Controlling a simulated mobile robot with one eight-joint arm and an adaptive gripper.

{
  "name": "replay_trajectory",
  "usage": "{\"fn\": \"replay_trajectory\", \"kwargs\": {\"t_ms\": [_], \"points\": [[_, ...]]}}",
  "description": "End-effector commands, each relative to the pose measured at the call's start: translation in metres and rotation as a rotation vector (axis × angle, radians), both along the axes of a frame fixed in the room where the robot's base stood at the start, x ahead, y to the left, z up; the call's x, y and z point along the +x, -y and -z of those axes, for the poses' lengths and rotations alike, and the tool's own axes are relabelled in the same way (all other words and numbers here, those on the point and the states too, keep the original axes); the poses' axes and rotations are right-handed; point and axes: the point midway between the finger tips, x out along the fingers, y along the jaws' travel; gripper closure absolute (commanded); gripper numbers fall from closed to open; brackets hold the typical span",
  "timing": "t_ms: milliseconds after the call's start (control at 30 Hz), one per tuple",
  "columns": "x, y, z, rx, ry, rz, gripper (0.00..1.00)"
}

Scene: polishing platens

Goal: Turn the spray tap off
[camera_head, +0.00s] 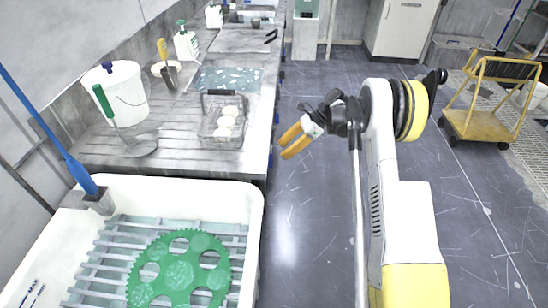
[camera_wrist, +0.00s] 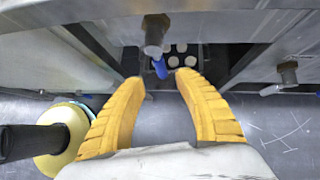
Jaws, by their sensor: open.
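My gripper (camera_head: 283,149) has two orange fingers and is apart from the bench's right side in the head view. In the wrist view my gripper (camera_wrist: 160,77) is open, with nothing between its fingers. A grey metal tap fitting (camera_wrist: 155,38) with a blue lever (camera_wrist: 160,68) shows just beyond the gap between the fingertips. A second metal tap fitting (camera_wrist: 288,73) with a pale lever (camera_wrist: 271,90) is at the right. I cannot tell from the pictures which one is the spray tap. No tap shows clearly in the head view.
A steel bench (camera_head: 190,160) on the left carries a white bucket (camera_head: 113,92) and a wire basket (camera_head: 222,120). A white basin (camera_head: 250,215) holding a green gear-shaped disc (camera_head: 178,268) is in front. A yellow trolley (camera_head: 487,122) stands far right. The middle floor is clear.

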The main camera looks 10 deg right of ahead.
Motion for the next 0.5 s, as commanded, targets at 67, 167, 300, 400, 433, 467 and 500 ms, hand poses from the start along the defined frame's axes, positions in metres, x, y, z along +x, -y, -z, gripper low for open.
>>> {"fn": "replay_trajectory", "kwargs": {"t_ms": [67, 167, 300, 400, 433, 467, 500], "points": [[-0.001, 0.011, -0.012, 0.000, 0.001, 0.001, 0.61], [-0.002, 0.021, -0.022, 0.000, 0.001, 0.001, 0.61], [-0.003, 0.028, -0.030, 0.001, 0.000, -0.001, 0.61], [-0.003, 0.030, -0.032, 0.001, 0.000, -0.001, 0.61], [-0.003, 0.030, -0.032, 0.001, 0.000, -0.001, 0.61], [-0.003, 0.030, -0.032, 0.001, 0.000, -0.001, 0.61], [-0.003, 0.030, -0.032, 0.001, 0.000, -0.001, 0.61]]}}
